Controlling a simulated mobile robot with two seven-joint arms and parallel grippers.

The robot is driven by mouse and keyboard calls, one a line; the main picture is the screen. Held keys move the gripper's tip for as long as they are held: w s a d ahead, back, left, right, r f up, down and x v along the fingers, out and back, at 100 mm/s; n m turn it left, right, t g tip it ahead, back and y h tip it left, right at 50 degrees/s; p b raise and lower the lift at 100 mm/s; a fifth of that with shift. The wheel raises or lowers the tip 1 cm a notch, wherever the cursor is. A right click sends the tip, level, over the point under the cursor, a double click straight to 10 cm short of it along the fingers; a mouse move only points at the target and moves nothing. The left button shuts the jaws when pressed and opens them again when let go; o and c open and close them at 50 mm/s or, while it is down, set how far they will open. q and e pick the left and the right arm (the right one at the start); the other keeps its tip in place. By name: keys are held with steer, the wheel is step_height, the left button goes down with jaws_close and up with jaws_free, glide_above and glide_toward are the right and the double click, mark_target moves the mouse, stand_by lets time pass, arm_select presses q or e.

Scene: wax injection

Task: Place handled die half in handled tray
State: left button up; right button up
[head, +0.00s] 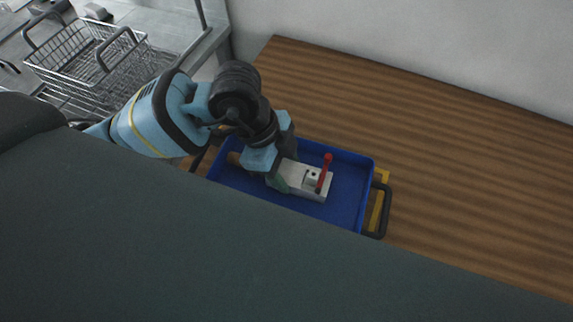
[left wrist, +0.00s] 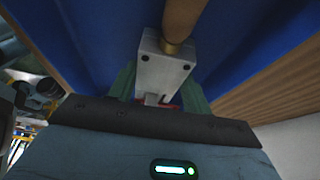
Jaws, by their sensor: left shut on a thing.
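The handled die half (head: 310,181) is a pale metal block with a red lever (head: 325,170). In the head view it lies within the outline of the blue handled tray (head: 350,208), low over its floor; I cannot tell whether it touches. My left gripper (head: 283,170) is shut on the block, with its green fingers on either side. In the left wrist view the block (left wrist: 163,72) sits between the fingers, and a round wooden handle (left wrist: 184,20) sticks out from it across the blue tray. My right gripper is not in view.
The tray has a black handle (head: 385,212) at its right end, with a yellow piece (head: 376,206) beside it. The wooden table (head: 430,130) is bare behind and to the right. Wire baskets (head: 75,58) stand on a grey surface at the upper left.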

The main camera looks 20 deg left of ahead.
arm_select(q)
steer(key=shift+f, duration=0.15)
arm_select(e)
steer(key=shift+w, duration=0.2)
arm_select(q)
steer(key=o, duration=1.4)
steer(key=shift+c, duration=0.2)
steer(key=p+v, duration=0.1)
steer(key=v, duration=1.1)
steer(key=shift+p, duration=0.35)
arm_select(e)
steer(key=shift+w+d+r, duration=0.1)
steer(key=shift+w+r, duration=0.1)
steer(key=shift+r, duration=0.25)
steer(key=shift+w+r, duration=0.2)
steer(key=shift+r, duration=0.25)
